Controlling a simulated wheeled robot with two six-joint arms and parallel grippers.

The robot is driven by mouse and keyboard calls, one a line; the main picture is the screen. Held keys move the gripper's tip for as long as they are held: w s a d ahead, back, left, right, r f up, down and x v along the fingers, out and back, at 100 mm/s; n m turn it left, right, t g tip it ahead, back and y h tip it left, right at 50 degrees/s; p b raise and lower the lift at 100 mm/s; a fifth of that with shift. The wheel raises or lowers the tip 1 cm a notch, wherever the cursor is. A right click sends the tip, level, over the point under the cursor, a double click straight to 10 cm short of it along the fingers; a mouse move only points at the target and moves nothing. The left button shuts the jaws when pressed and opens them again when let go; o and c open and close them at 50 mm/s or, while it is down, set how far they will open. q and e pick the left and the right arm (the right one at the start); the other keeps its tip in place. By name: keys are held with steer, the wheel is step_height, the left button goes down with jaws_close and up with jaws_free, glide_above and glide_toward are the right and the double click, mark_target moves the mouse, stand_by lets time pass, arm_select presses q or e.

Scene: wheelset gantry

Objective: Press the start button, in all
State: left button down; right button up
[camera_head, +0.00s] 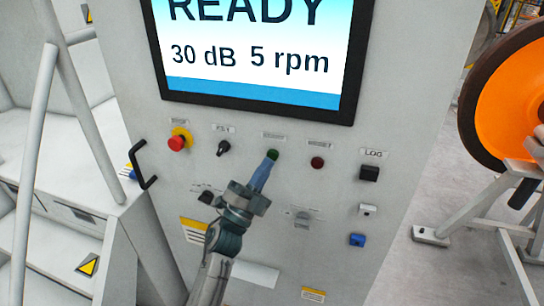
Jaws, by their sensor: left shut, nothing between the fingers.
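A grey control cabinet (330,215) stands in front of me with a row of controls under its screen. A green button (272,154) sits in the middle of that row, under a small label too blurred to read. My left gripper (266,170) is shut and empty, its tips at the lower edge of the green button. I cannot tell whether the tips touch the button or press it in. The screen (255,55) reads READY, 30 dB and 5 rpm. My right gripper is not in view.
A red knob on yellow (178,141), a black selector (223,147), a dark red button (317,162) and a black LOG button (369,172) flank the green one. A black handle (144,165) juts out at left. An orange wheel (510,95) stands at right.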

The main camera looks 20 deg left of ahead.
arm_select(q)
steer(key=shift+w, duration=0.15)
steer(key=shift+w, duration=0.3)
steer(key=shift+w, duration=0.35)
stand_by(1.0)
steer(key=shift+s, duration=0.85)
steer(key=s+p, duration=0.1)
steer(key=s, duration=0.4)
steer(key=shift+w+a+f, duration=0.1)
stand_by(0.7)
